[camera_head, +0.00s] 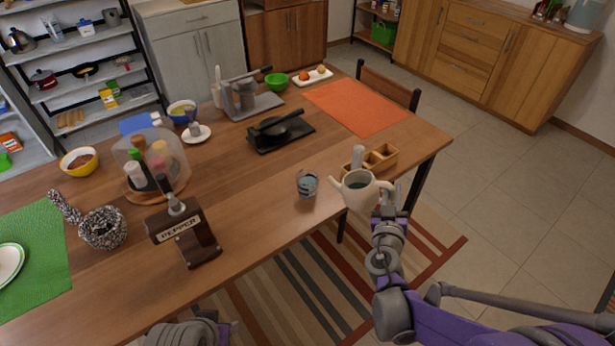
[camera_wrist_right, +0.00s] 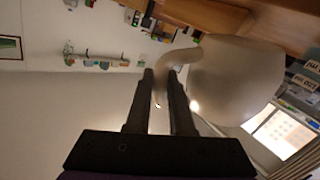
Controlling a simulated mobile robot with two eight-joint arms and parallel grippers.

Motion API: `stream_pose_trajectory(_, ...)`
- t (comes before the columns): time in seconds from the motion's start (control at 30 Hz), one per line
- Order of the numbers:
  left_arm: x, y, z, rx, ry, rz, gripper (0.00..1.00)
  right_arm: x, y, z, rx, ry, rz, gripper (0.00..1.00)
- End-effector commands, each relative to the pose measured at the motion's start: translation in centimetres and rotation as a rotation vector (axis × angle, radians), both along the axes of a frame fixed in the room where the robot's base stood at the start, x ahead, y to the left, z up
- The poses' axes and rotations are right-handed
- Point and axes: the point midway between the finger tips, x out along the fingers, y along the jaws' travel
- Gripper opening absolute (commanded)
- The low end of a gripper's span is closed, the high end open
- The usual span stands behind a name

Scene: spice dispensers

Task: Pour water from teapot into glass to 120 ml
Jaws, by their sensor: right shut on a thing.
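The teapot (camera_head: 358,192) is cream white, with dark water showing through its open top. It is at the table's right front edge, looks near upright, and its spout points left toward the glass. My right gripper (camera_head: 387,207) is shut on the teapot's handle. In the right wrist view the handle (camera_wrist_right: 178,62) passes between the gripper's fingers (camera_wrist_right: 161,88), beside the pale teapot body (camera_wrist_right: 235,80). The glass (camera_head: 307,184) stands upright on the table, left of the spout and apart from it. Its water level is too small to read. Only a grey part of my left arm shows at the bottom edge; its fingers do not show.
A wooden box with compartments (camera_head: 379,157) and a pale shaker (camera_head: 357,156) stand just behind the teapot. A black press (camera_head: 279,131) lies farther back. A pepper dispenser (camera_head: 186,230) stands to the left. The table (camera_head: 262,205) around the glass is clear.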

Motion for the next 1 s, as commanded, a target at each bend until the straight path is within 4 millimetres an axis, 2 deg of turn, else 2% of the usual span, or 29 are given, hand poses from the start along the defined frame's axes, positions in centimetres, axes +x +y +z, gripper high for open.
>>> stream_pose_trajectory(0.4,0.0,0.0,-1.7,0.0,0.006,0.0,0.44,-0.9,-2.0,-3.9,0.183,-0.089,-0.001,0.0)
stream_pose_trajectory(0.63,0.0,0.0,-2.3,0.0,0.007,0.0,0.44,-1.2,-2.5,-5.1,0.254,-0.123,-0.001,0.0)
stream_pose_trajectory(0.83,0.0,0.0,-1.8,0.0,0.006,0.0,0.44,-1.3,-2.7,-4.8,0.275,-0.133,0.0,0.0)
stream_pose_trajectory(1.0,0.0,0.0,-0.1,0.0,0.0,0.0,0.44,-1.3,-2.7,-2.9,0.277,-0.135,0.0,0.0)
